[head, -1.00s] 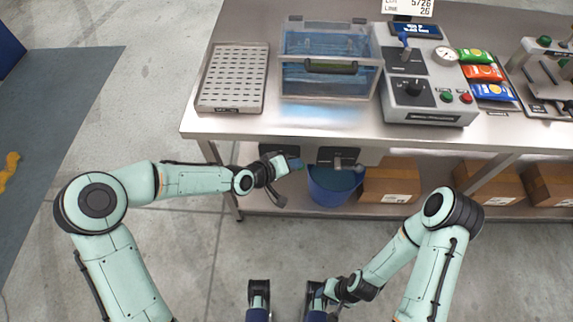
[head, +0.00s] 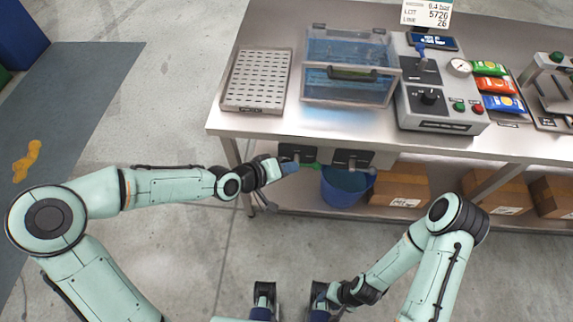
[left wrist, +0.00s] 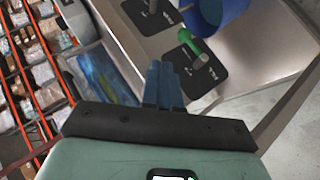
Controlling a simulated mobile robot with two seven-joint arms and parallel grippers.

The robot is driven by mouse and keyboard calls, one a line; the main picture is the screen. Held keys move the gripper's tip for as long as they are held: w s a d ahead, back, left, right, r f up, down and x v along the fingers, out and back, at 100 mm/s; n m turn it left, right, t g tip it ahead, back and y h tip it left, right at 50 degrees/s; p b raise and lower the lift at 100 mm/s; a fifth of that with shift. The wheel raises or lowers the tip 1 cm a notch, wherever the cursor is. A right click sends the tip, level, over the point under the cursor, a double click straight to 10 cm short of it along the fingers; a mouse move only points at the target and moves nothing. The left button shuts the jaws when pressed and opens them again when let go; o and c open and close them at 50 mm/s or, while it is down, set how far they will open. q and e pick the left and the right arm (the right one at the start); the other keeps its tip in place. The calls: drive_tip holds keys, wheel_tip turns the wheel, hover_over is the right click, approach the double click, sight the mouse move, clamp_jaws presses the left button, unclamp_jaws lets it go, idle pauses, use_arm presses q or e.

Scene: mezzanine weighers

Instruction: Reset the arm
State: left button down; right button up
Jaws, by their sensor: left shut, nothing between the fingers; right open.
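My left gripper (head: 288,168) is shut with nothing between its blue fingers, which also show in the left wrist view (left wrist: 163,85). It is in front of the table's front edge, just left of a green-handled lever (head: 308,165) on a dark plate. In the left wrist view the green handle (left wrist: 186,38) is beyond the fingertips, apart from them. My right gripper (head: 322,296) is low at the bottom of the head view and open; its fingers are small and partly hidden there.
A second dark plate (head: 353,158), a blue bucket (head: 343,190) and cartons (head: 400,187) are below.

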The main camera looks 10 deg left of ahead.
use_arm(q)
drive_tip(key=shift+s+a+r, duration=0.15)
drive_tip(key=shift+s+r, duration=0.05)
drive_tip(key=shift+r, duration=0.05)
use_arm(e)
drive_tip(key=shift+w+r, duration=0.1)
drive_tip(key=shift+r, duration=0.15)
use_arm(q)
drive_tip(key=s+a+f+n+g+y+p, duration=0.1)
drive_tip(key=s+f+g, duration=0.1)
drive_tip(key=s+f, duration=0.45)
drive_tip(key=s+a+f+n+g+p, duration=0.1)
drive_tip(key=s+f+g+p, duration=0.15)
drive_tip(key=f, duration=0.75)
drive_tip(key=s+a+f+g+y, duration=0.2)
drive_tip(key=s+f, duration=0.3)
drive_tip(key=s, duration=0.3)
drive_tip(key=s+a+f+m+g+y+p, duration=0.1)
drive_tip(key=s+a+f, duration=0.3)
drive_tip(key=s, duration=0.5)
drive_tip(key=shift+a+f+g+y, duration=0.2)
drive_tip(key=shift+f+g+y, duration=0.3)
drive_tip(key=shift+f, duration=0.35)
use_arm(e)
drive_tip(key=r, duration=0.1)
drive_tip(key=w+r, duration=0.1)
drive_tip(key=r, duration=0.1)
drive_tip(key=w+r, duration=0.1)
drive_tip(key=r, duration=0.1)
